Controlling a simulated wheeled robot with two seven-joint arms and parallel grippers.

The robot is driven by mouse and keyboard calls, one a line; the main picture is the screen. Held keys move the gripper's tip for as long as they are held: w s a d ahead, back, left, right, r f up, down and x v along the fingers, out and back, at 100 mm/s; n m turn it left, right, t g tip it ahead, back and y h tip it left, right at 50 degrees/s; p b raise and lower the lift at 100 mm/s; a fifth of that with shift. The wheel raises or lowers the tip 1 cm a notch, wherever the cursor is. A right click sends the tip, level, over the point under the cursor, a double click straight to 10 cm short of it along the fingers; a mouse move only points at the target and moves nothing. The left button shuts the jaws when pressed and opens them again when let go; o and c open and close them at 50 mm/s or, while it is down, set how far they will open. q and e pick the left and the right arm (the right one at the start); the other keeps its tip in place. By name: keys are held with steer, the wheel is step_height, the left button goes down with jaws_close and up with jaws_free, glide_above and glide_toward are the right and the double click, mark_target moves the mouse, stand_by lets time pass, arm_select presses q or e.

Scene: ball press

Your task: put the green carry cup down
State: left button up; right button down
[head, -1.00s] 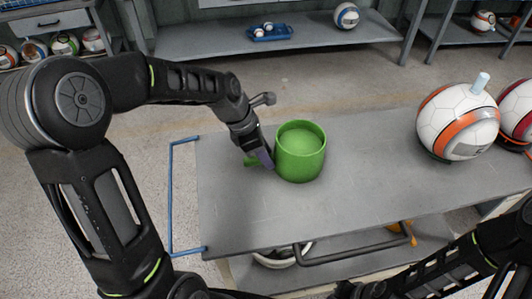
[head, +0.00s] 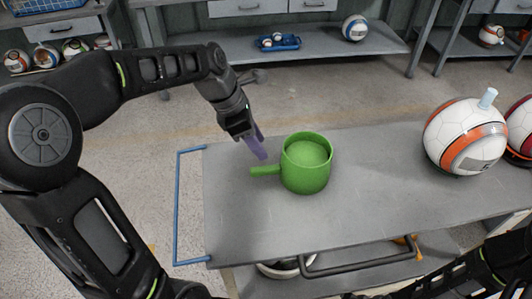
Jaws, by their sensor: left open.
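The green carry cup (head: 305,176) stands upright on the grey cart top (head: 390,195), toward its left end. Its handle (head: 264,171) points left. My left gripper (head: 258,150) is open, behind and above the handle and apart from it, with its purplish fingers pointing down. Nothing is held in it. My right arm shows at the lower right, but its gripper is not in view.
A white and orange ball (head: 452,130) with a pale peg (head: 488,98) on top sits on the right of the cart. Another ball is beside it at the edge. A blue rail (head: 178,210) bounds the cart's left end. The middle is clear.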

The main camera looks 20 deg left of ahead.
arm_select(q)
steer(key=shift+v, duration=1.05)
